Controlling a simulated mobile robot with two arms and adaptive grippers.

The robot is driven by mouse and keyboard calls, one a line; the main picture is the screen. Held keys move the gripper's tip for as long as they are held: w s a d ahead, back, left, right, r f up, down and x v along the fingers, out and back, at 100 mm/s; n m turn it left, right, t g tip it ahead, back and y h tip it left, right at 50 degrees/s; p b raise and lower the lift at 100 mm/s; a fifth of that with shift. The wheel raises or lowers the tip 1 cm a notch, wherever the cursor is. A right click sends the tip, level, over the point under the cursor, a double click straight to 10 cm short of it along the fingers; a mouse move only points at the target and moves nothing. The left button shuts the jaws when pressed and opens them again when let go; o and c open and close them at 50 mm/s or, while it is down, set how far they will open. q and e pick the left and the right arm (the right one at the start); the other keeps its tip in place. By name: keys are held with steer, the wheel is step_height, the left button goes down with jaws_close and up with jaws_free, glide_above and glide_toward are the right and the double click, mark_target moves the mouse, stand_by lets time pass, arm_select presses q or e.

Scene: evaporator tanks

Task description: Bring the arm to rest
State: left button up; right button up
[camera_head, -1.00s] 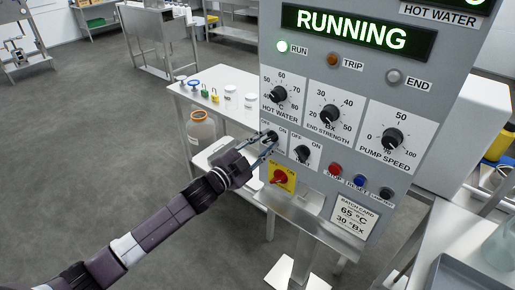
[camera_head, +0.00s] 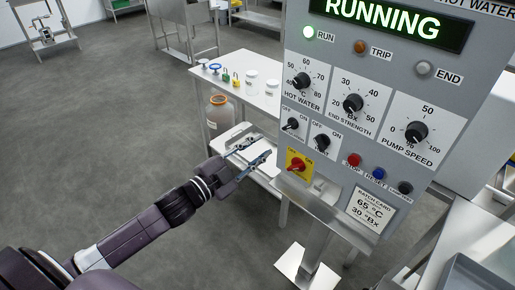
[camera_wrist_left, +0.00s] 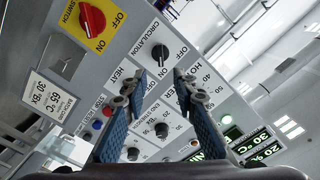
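My left gripper (camera_head: 249,157) is in front of and to the left of the grey control panel (camera_head: 375,140), apart from it. Its two fingers are spread with nothing between them; they also show apart in the left wrist view (camera_wrist_left: 157,95). The left switch under the hot water dial (camera_head: 292,124) is clear of the fingers. In the left wrist view the circulation knob (camera_wrist_left: 160,54) lies beyond the fingertips. The display reads RUNNING (camera_head: 388,14) and the green RUN lamp (camera_head: 308,33) is lit. My right gripper is not in view.
A white table (camera_head: 262,101) with an orange-collared jar (camera_head: 219,112), padlocks and small white pots stands behind the gripper. A red switch on a yellow plate (camera_head: 298,164) sits low on the panel. Grey floor (camera_head: 90,150) is free at left. A grey tray (camera_head: 475,275) is at lower right.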

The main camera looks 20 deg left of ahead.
arm_select(q)
steer(key=shift+a, duration=0.1)
stand_by(0.4)
